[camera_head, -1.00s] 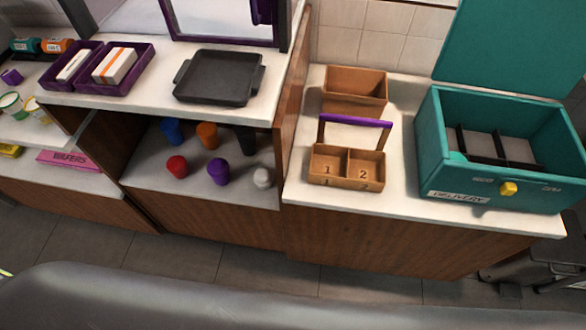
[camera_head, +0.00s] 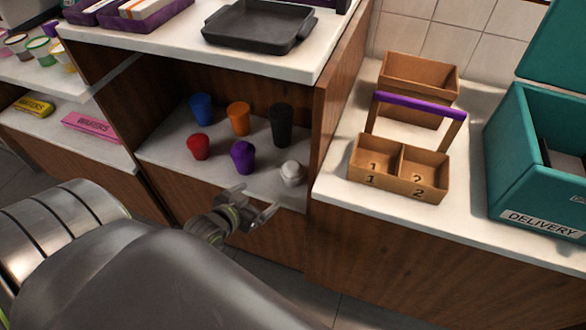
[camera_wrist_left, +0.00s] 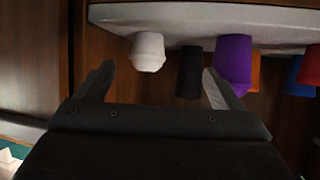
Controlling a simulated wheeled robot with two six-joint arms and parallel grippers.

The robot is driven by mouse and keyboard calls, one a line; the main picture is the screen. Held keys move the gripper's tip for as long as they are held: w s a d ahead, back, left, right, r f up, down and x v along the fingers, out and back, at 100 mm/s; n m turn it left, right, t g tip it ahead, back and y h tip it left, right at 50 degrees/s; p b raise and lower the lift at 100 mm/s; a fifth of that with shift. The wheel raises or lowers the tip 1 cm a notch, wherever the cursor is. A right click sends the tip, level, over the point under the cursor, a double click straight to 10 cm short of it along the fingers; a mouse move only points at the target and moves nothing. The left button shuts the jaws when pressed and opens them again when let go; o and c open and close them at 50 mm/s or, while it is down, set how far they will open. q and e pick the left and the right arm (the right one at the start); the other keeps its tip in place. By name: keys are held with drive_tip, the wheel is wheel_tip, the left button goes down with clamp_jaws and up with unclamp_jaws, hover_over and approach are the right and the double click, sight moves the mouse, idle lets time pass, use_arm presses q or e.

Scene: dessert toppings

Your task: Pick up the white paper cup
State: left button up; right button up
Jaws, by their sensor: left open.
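The white paper cup (camera_head: 291,174) stands on the lower shelf at its right front, beside the dark side panel. It also shows in the left wrist view (camera_wrist_left: 148,52), where the picture looks upside down. My left gripper (camera_head: 256,200) is open and empty just in front of the shelf edge, a little left of and below the cup in the head view. In the left wrist view the cup appears beyond the gap between the fingers (camera_wrist_left: 155,80), apart from them. My right gripper is not in view.
Near the white cup stand a purple cup (camera_head: 243,157), a black cup (camera_head: 280,126), an orange cup (camera_head: 238,119), a red cup (camera_head: 198,147) and a blue cup (camera_head: 202,109). The upper counter (camera_head: 180,50) overhangs them. A two-compartment wooden carrier (camera_head: 372,183) stands on the right counter.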

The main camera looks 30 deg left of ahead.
sight(287, 174)
use_arm(q)
drive_tip(key=shift+t+h, duration=0.3)
drive_tip(key=shift+t, duration=0.2)
drive_tip(key=w, duration=0.4)
drive_tip(key=w+d+f+b, duration=0.1)
drive_tip(key=w, duration=0.2)
drive_tip(key=w+b, duration=0.1)
drive_tip(key=w, duration=0.3)
drive_tip(key=shift+w+d+f, duration=0.3)
drive_tip(key=shift+w+f, duration=0.05)
drive_tip(key=x, duration=0.2)
drive_tip(key=b+x, duration=0.1)
drive_tip(key=x, duration=0.1)
drive_tip(key=shift+w+f, duration=0.2)
drive_tip(key=shift+f, duration=0.15)
drive_tip(key=shift+w+f, duration=0.1)
drive_tip(key=shift+w, duration=0.15)
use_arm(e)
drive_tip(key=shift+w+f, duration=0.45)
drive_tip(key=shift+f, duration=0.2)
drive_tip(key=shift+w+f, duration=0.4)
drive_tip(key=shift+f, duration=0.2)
use_arm(q)
drive_tip(key=c, duration=1.1)
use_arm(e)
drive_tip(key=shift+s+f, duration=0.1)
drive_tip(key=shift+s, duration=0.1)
use_arm(q)
drive_tip(key=shift+c, duration=0.2)
